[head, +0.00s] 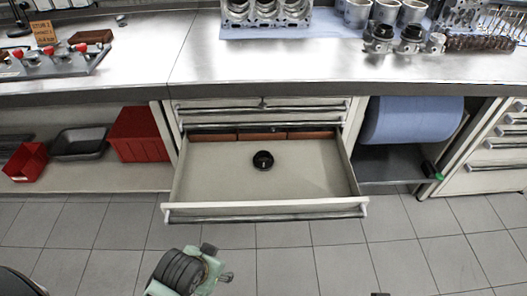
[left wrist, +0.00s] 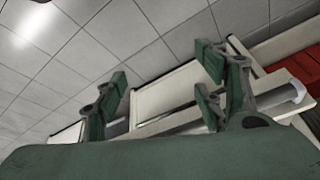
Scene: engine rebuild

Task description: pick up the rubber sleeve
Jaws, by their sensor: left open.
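The rubber sleeve (head: 263,160) is a short black ring. It lies in the open drawer (head: 216,184), near the middle of its floor and toward the back. My left gripper (head: 217,263) is in front of the drawer, low and left of the sleeve, over the floor tiles in the head view. In the left wrist view its two green fingers (left wrist: 163,72) are spread with nothing between them, and part of the pale drawer unit shows behind them. The sleeve cannot be made out in the left wrist view. My right gripper is not in view.
The drawer's front wall with its handle (head: 268,217) stands between my left gripper and the sleeve. Reddish-brown blocks (head: 263,137) sit along the drawer's back. The workbench (head: 190,72) overhangs behind. Red bins (head: 139,134) are on the left shelf, a blue roll (head: 412,120) at right.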

